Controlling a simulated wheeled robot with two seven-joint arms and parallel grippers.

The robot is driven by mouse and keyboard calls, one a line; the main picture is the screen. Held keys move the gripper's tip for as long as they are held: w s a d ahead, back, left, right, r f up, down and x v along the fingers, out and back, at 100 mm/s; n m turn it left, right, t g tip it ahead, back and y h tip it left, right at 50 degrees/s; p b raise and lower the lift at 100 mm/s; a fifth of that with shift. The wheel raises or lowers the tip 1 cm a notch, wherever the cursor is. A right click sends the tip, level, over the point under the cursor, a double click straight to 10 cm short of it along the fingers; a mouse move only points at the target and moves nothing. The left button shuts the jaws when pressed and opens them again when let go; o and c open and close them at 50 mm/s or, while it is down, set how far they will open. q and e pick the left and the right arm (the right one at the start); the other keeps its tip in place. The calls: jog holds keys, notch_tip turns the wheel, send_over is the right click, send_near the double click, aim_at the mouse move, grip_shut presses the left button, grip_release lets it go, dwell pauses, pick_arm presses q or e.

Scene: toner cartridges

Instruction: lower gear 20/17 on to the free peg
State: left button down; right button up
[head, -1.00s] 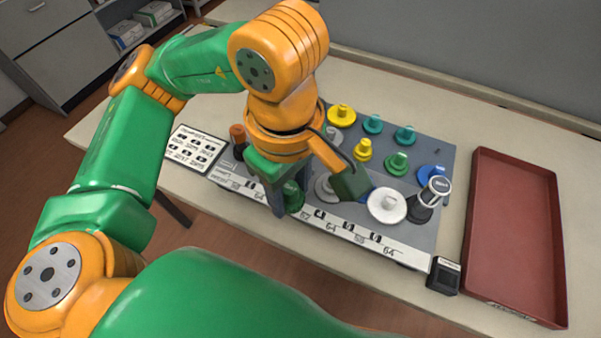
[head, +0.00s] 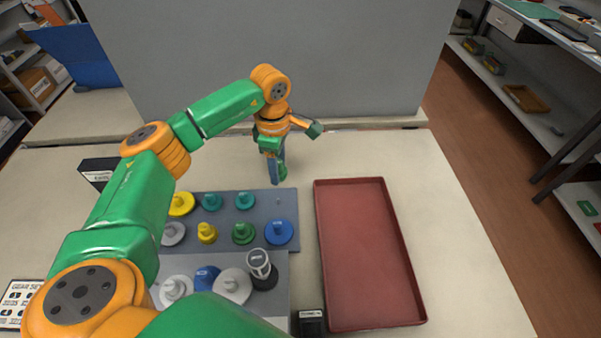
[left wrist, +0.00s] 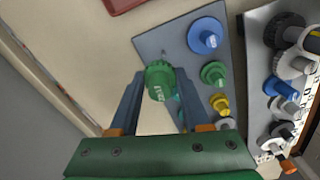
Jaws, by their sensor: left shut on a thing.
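My left gripper (head: 279,177) is shut on a green gear (left wrist: 160,88), whose label is too small to read surely. In the left wrist view the gear sits between the two fingertips (left wrist: 160,78). In the head view the gripper points down at the far right corner of the grey peg board (head: 262,212), and the held gear is mostly hidden by the fingers. A thin bare peg (head: 278,201) stands in the board's far row, right of a teal gear (head: 245,200) and behind a blue gear (head: 278,231). The held gear appears above the board, apart from the peg. My right gripper is out of view.
A green gear (head: 243,231) stands left of the blue one. A nearer strip holds white, blue and black gears, including a tall black-and-white one (head: 260,266). A red tray (head: 366,255) lies to the right. A grey panel (head: 270,70) rises behind the table.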

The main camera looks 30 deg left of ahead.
aim_at(278, 199)
pick_arm(q)
jog(key=shift+s+a+f+b, duration=0.25)
jog(key=shift+s+f+b, duration=0.2)
notch_tip(278, 199, down, 4)
jog(key=b, duration=0.3)
jog(key=shift+r, duration=0.35)
jog(key=shift+s, duration=0.1)
jog(key=shift+f+b, duration=1.3)
jog(key=shift+f, duration=0.7)
jog(key=shift+f+b, duration=0.95)
jog(key=shift+f, duration=0.35)
